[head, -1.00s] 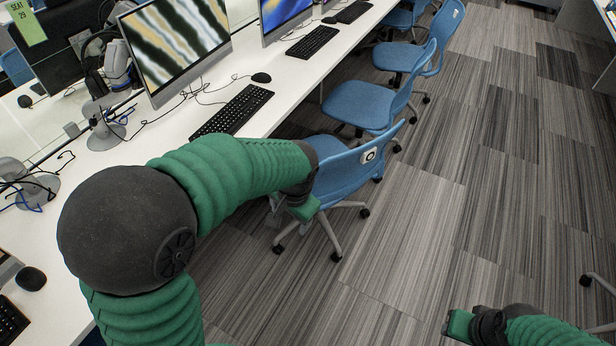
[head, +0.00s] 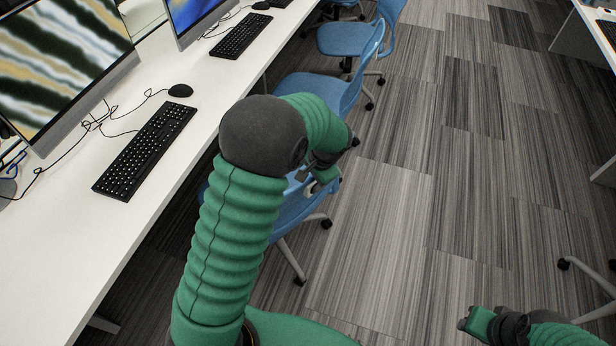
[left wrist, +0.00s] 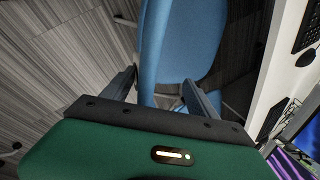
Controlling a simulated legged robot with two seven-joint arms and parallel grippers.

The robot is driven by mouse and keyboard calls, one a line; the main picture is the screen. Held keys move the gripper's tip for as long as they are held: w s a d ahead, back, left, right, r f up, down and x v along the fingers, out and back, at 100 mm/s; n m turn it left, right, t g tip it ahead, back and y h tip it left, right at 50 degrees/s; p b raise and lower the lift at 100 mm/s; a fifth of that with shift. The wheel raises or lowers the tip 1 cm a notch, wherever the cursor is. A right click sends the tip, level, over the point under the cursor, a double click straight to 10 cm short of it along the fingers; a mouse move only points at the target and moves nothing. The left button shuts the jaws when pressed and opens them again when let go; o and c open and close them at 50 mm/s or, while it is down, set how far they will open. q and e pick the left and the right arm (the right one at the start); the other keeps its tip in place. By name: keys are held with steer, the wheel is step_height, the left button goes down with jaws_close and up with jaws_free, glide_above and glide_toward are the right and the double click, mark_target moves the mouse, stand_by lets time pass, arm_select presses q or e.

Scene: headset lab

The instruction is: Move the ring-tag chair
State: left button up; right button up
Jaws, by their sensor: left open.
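The ring-tag chair (head: 292,214) is a blue chair with grey legs and dark casters, the nearest in the row in the head view. My left arm covers much of it, and its tag is mostly hidden. My left gripper (head: 322,174) is at the top of its backrest. In the left wrist view the chair (left wrist: 192,40) fills the middle, and the left gripper (left wrist: 165,95) is open with a finger on either side of the blue backrest edge. I cannot tell if the fingers touch it. My right gripper (head: 478,320) is low at the right, away from the chair; its jaws are unclear.
A white desk (head: 60,250) with monitors, a keyboard (head: 146,150) and a mouse (head: 181,90) runs along the left. Another blue chair (head: 318,90) stands just beyond. Striped carpet (head: 400,220) lies open to the right. A chair base (head: 590,275) shows at the right edge.

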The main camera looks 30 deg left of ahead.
arm_select(q)
steer(key=shift+w+a+f, duration=0.1)
steer(key=shift+a+f, duration=0.05)
steer(key=shift+f, duration=0.25)
steer(key=shift+a+f, duration=0.1)
steer(key=shift+a, duration=0.2)
steer(key=shift+c, duration=0.3)
steer(key=shift+a, duration=0.1)
steer(key=c, duration=0.5)
steer(key=shift+w+d, duration=0.1)
steer(key=shift+d, duration=0.1)
jaws_close()
